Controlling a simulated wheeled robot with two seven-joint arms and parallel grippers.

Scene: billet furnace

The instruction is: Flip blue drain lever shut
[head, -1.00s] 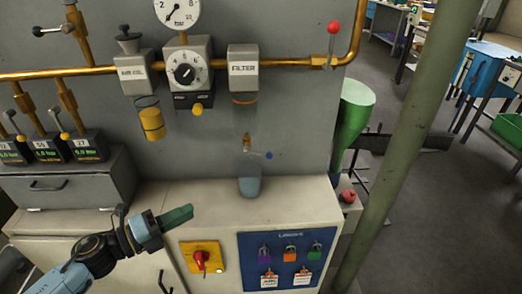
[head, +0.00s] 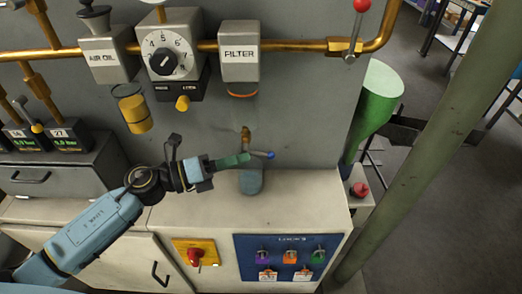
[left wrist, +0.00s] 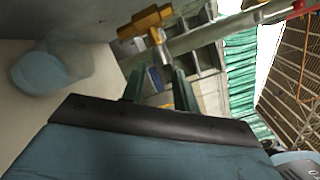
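The blue-tipped drain lever (head: 270,155) sticks out to the right from the small brass drain valve (head: 245,134) below the filter (head: 239,54). My left gripper (head: 247,158) is level with the lever, its green fingertips just left of the blue tip. In the left wrist view the brass valve (left wrist: 147,22) is ahead, and a small blue piece, likely the lever (left wrist: 156,78), shows between the fingers. The fingers (left wrist: 160,85) are apart, with a gap between them. I cannot tell whether they touch the lever. My right gripper is not in view.
A translucent bluish cup (head: 251,181) stands on the ledge under the drain; it also shows in the left wrist view (left wrist: 48,68). The lockout panel (head: 289,258) and red switch (head: 194,256) are below. A green funnel (head: 378,100) and grey-green post (head: 440,130) stand right.

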